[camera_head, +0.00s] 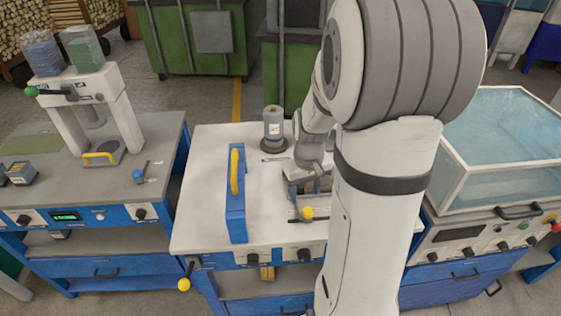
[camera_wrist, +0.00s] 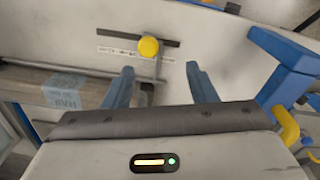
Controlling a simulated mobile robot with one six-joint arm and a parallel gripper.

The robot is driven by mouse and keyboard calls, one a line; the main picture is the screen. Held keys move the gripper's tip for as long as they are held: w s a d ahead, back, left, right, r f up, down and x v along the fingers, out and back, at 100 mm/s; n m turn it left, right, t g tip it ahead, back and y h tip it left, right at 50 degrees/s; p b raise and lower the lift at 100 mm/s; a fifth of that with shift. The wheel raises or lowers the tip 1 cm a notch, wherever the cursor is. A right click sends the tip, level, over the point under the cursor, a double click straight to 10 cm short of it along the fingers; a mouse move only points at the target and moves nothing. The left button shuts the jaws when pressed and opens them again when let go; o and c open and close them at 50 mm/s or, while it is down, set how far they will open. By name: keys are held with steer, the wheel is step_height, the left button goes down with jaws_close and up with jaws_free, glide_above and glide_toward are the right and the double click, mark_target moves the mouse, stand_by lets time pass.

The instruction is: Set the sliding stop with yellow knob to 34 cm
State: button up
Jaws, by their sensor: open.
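The sliding stop's round yellow knob (camera_wrist: 149,47) shows in the wrist view, beside a dark slot (camera_wrist: 118,33) and a pale scale strip (camera_wrist: 112,51). The scale's figures are too small to read. A grey metal piece extends from the knob toward a long grey rod (camera_wrist: 75,70). In the head view the knob (camera_head: 308,213) is near the front of the white bench top (camera_head: 205,190). My gripper (camera_wrist: 159,85) is open and empty, its two blue fingers apart on the near side of the knob, not closed around it. My arm hides part of the bench in the head view.
A blue frame with a yellow handle (camera_head: 235,171) stands left of the stop. A grey cylinder (camera_head: 273,128) stands behind. A clear-walled box (camera_head: 510,150) is at right, a press (camera_head: 90,95) at left. A pale blue label (camera_wrist: 65,92) lies left of my fingers.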

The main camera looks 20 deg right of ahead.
mark_target(308, 209)
steer(key=shift+w+d+f+p, duration=0.2)
steer(key=shift+w+d+f, duration=0.05)
steer(key=shift+d, duration=0.25)
steer(key=shift+w+d+f+p, duration=0.2)
steer(key=shift+d, duration=0.25)
steer(key=shift+d+f, duration=0.15)
steer(key=shift+f, duration=0.2)
step_height(308, 209, down, 8)
steer(key=shift+r+p, duration=0.2)
steer(key=shift+p, duration=0.25)
steer(key=shift+c, duration=0.5)
jaws_close()
